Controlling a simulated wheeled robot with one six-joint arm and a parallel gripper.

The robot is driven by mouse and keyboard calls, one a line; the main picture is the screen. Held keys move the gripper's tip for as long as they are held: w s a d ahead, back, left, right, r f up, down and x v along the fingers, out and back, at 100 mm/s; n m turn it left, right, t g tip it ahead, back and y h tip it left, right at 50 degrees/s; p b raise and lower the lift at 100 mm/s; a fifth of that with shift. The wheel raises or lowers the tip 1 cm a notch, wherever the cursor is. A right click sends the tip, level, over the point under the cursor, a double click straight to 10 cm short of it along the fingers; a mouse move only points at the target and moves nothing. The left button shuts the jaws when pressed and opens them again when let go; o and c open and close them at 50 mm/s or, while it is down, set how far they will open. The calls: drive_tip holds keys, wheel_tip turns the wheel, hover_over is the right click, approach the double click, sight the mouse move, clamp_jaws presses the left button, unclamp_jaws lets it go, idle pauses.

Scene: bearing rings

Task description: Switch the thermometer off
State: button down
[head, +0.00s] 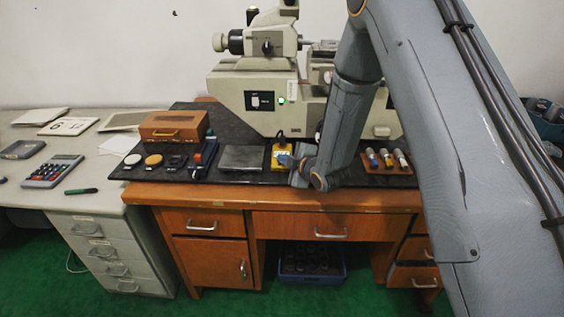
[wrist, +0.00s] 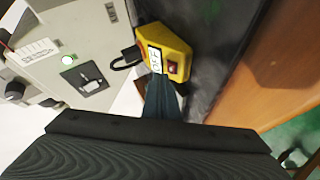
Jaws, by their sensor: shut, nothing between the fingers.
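The thermometer appears to be the small yellow device (head: 281,152) on the dark mat, left of my wrist in the head view. In the wrist view the yellow device (wrist: 178,46) has a pale display with dark characters I cannot read surely, a red switch (wrist: 173,68) and a dark cable loop at one end. My gripper (wrist: 161,90) is shut and empty. Its fingertips are at the near edge of the device, close to the display and switch; I cannot tell whether they touch. In the head view my gripper (head: 286,159) partly covers the device.
A large beige machine (head: 245,94) with a lit green lamp stands behind. A grey metal plate (head: 243,158) lies left of the device. A wooden box (head: 174,127) and small gauges are farther left. A wooden rack (head: 386,165) of several capped pieces is right.

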drive_tip(key=shift+r, duration=0.1)
drive_tip(key=s+r+p, duration=0.1)
drive_tip(key=r+p, duration=0.1)
drive_tip(key=r, duration=0.1)
drive_tip(key=s+r+p, duration=0.1)
drive_tip(key=r, duration=0.1)
drive_tip(key=shift+s+r, duration=0.15)
drive_tip(key=shift+s, duration=0.2)
idle(0.3)
drive_tip(key=s+d+r+m+g+h+b, duration=0.15)
drive_tip(key=s+d+m+g+h, duration=0.3)
drive_tip(key=s+d+m, duration=0.8)
drive_tip(key=s+d+m+g+h+b, duration=0.1)
drive_tip(key=s+d+m+g, duration=0.2)
drive_tip(key=s, duration=0.6)
drive_tip(key=s+d+r+m+g+h+b, duration=0.1)
drive_tip(key=s+d+m+g, duration=0.2)
drive_tip(key=s, duration=0.6)
drive_tip(key=shift+d, duration=0.35)
drive_tip(key=shift+r, duration=0.1)
